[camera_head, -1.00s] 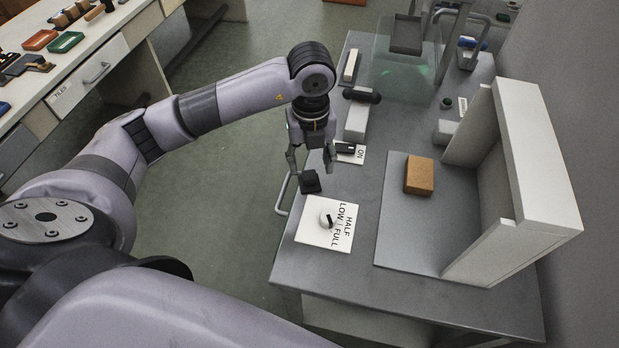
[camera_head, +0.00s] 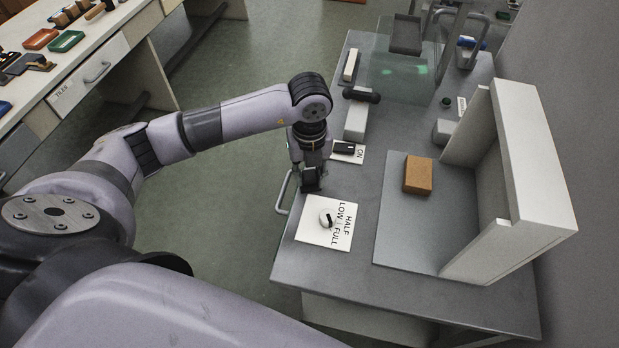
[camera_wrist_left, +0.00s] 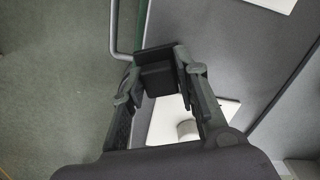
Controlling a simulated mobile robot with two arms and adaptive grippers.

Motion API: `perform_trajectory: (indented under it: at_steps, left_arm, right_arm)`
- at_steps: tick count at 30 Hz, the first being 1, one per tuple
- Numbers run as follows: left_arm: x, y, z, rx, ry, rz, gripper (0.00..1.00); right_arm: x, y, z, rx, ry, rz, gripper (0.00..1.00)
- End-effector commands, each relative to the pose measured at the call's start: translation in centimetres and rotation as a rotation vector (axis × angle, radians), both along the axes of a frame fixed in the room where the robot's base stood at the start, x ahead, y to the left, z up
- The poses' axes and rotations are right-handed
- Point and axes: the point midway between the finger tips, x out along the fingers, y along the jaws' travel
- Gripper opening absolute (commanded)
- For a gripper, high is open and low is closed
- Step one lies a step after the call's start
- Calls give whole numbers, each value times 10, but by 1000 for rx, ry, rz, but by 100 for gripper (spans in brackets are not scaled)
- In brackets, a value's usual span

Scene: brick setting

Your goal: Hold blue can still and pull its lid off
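I see no thing that is clearly a blue can with a lid. A small blue object (camera_head: 472,43) lies at the far right of the grey bench, too small to make out. My left gripper (camera_head: 312,184) points down above the bench's left edge, beside the knob plate. My right gripper is not in view.
The grey bench (camera_head: 300,262) bears a white plate (camera_head: 310,236) with a knob (camera_head: 327,218), a black switch (camera_head: 344,148), an orange-brown block (camera_head: 419,175) and a white wall-like housing (camera_head: 535,170). A clear panel (camera_head: 395,75) stands at the back. The bench front is clear.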

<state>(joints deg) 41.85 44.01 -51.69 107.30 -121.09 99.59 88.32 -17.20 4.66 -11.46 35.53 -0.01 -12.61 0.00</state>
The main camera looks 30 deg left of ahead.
Motion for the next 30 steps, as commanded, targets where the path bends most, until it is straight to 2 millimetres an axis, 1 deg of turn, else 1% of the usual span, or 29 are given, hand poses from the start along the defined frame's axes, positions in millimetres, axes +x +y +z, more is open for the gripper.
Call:
perform_trajectory:
  at_steps: [1, 10, 16, 20, 23, 26, 29, 30]
  left_arm:
    - [0, 0, 0, 0, 0, 0, 23]
    - [0, 0, 0, -1, -1, 0, 3]
    - [0, 0, 1, -1, -1, 0, 3]
    - [1, 0, 6, -1, -2, 0, 3]
    - [1, 0, 16, -2, -3, 1, 3]
    - [1, 0, 33, -1, -6, -2, 3]
    - [2, 0, 57, -1, -8, 0, 3]
    - [2, 0, 69, -2, -9, -1, 3]
  right_arm:
    - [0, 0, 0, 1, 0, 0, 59]
    - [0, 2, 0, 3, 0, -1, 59]
    - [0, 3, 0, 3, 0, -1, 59]
    - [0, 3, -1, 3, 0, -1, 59]
    - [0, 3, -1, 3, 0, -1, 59]
    - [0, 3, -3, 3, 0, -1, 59]
    - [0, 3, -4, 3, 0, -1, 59]
    - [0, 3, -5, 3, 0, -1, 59]
